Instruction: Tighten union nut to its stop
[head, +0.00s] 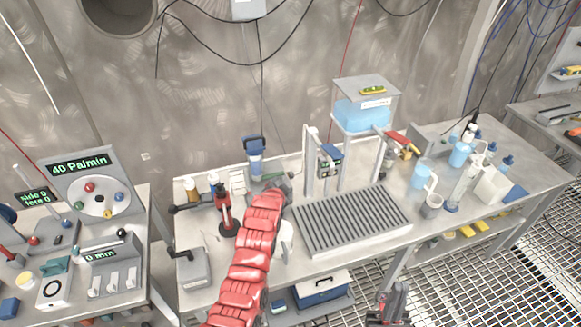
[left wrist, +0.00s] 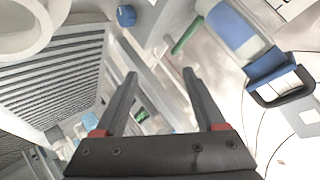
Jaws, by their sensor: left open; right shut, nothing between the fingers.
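I cannot pick out the union nut with certainty. A filter housing with a blue cap (head: 255,155) stands upright at the back of the bench; a blue and white cylinder (left wrist: 232,32) with a blue bracket-like part shows at upper right in the left wrist view. My left gripper (left wrist: 160,73) is open, with nothing between its fingers. In the head view it is mostly hidden at the end of my red arm, just in front of the filter housing. My right gripper (head: 390,306) is shut and empty, low in front of the bench.
A ribbed drainer (head: 352,220) lies right of my left arm, with a clear tank of blue liquid (head: 361,115) behind it. A red and black stand (head: 224,208) is left of the arm. Bottles and a blue jug (head: 423,176) crowd the right.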

